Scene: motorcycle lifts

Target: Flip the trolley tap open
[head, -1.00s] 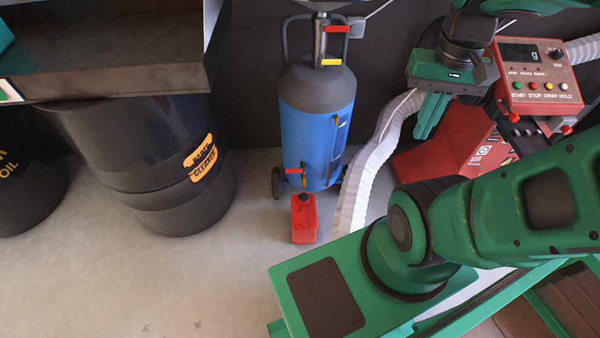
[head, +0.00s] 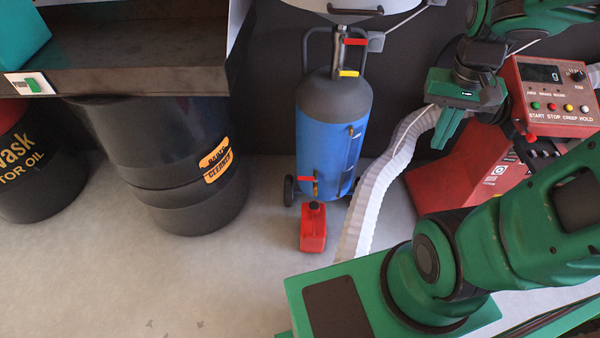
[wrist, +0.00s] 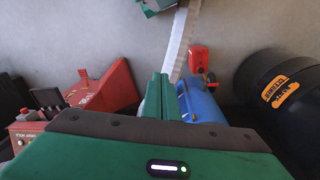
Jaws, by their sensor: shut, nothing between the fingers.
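The blue trolley tank (head: 322,135) with a grey domed top stands upright on two wheels against the dark wall. It has a red lever (head: 355,41) and a yellow lever (head: 348,73) near its neck, and a red lever (head: 307,178) on a small tap low on its front left. I cannot tell which is the trolley tap. My gripper (head: 445,130) is shut and empty, right of the tank and apart from it. In the wrist view, the tank (wrist: 200,103) lies just right of my gripper (wrist: 157,95), which hides part of it.
A red can (head: 313,230) stands on the floor below the low tap. A white ribbed hose (head: 375,190) runs between tank and arm. A red control box (head: 552,95) stands right, black drums (head: 185,165) left. The floor at front left is clear.

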